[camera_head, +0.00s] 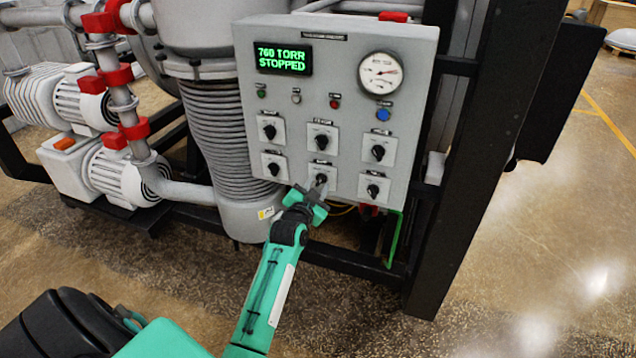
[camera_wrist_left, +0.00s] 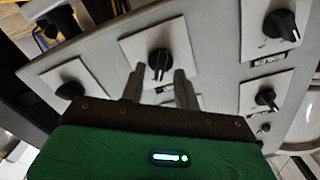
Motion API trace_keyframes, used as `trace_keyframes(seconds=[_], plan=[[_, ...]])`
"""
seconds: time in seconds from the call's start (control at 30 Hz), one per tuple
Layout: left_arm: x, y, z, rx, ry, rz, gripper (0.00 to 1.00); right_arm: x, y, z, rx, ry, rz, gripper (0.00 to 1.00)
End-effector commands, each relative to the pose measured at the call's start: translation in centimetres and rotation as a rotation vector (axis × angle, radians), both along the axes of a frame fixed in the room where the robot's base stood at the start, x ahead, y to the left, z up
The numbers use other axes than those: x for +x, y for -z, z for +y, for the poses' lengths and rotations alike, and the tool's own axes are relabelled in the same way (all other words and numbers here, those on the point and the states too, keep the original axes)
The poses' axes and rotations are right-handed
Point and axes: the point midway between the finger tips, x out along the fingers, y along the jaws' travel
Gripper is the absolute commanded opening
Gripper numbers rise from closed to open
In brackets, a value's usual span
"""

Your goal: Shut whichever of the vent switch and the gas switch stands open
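The grey control panel (camera_head: 350,62) carries two rows of black rotary switches on white plates. Their labels are too small to read, so I cannot tell which are the vent and gas switches. My left gripper (camera_head: 319,188) is at the lower middle switch (camera_head: 321,178). In the left wrist view, this switch (camera_wrist_left: 160,62) lies between and just beyond the tips of the open fingers (camera_wrist_left: 160,78), its ridge roughly in line with them. I cannot tell whether the fingers touch it. My right gripper is not in view.
Neighbouring switches (camera_head: 274,167) (camera_head: 373,190) sit either side on the panel. The display (camera_head: 283,58) reads 760 TORR STOPPED, and a round gauge (camera_head: 380,73) is at upper right. A black frame post (camera_head: 450,210) stands right; a ribbed column (camera_head: 218,125) stands left.

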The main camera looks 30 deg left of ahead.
Motion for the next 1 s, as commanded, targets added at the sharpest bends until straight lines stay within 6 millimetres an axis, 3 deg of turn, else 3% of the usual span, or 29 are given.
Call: trace_keyframes(seconds=[0.4, 0.43, 0.6, 1.0], plan=[[0.87, -0.01, 0.19, -0.001, 0.000, -0.001, 0.32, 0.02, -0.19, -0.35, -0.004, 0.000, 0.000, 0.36], [0.87, -0.01, 0.19, -0.001, 0.000, -0.001, 0.30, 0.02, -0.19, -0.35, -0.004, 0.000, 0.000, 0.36], [0.86, -0.01, 0.18, -0.001, 0.000, -0.001, 0.00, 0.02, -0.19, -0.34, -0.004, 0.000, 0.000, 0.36], [0.85, -0.07, 0.19, -0.046, 0.000, -0.011, 0.00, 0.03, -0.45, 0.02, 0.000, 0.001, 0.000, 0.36]])
